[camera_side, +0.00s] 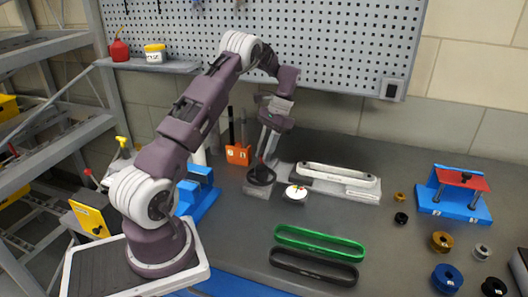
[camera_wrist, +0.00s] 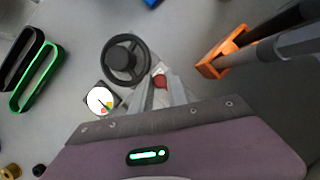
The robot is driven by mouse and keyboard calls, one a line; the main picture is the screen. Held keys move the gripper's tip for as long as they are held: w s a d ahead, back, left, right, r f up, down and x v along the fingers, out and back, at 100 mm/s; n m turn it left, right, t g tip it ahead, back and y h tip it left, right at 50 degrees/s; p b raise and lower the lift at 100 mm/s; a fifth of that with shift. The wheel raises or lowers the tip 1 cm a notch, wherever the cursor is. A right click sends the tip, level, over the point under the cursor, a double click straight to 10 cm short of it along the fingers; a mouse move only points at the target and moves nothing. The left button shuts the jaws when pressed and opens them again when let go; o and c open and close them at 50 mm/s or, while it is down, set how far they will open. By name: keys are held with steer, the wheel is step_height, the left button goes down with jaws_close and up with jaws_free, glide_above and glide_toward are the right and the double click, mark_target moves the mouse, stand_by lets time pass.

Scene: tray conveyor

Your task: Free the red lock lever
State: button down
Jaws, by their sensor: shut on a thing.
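The red lock lever (camera_wrist: 158,82) shows as a small red end between my fingertips in the wrist view, beside a dark handwheel (camera_wrist: 126,60). My gripper (camera_wrist: 161,88) is shut on the lever and points down at it; its fingers hide most of the lever. In the side view my gripper (camera_side: 267,158) is low over the grey block that carries the handwheel (camera_side: 261,176). The lever cannot be made out clearly there. A round dial gauge (camera_side: 297,192) sits just right of the handwheel, and also shows in the wrist view (camera_wrist: 100,99).
An orange holder (camera_side: 238,154) with upright tools stands close behind left of my gripper. A long pale belt unit (camera_side: 338,181) lies to the right. A green belt (camera_side: 320,243) and a black belt (camera_side: 313,267) lie in front. A blue-and-red fixture (camera_side: 455,192) stands far right.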

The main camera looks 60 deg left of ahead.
steer(key=shift+w, duration=0.1)
steer(key=c, duration=1.3)
jaws_free()
steer(key=v, duration=0.7)
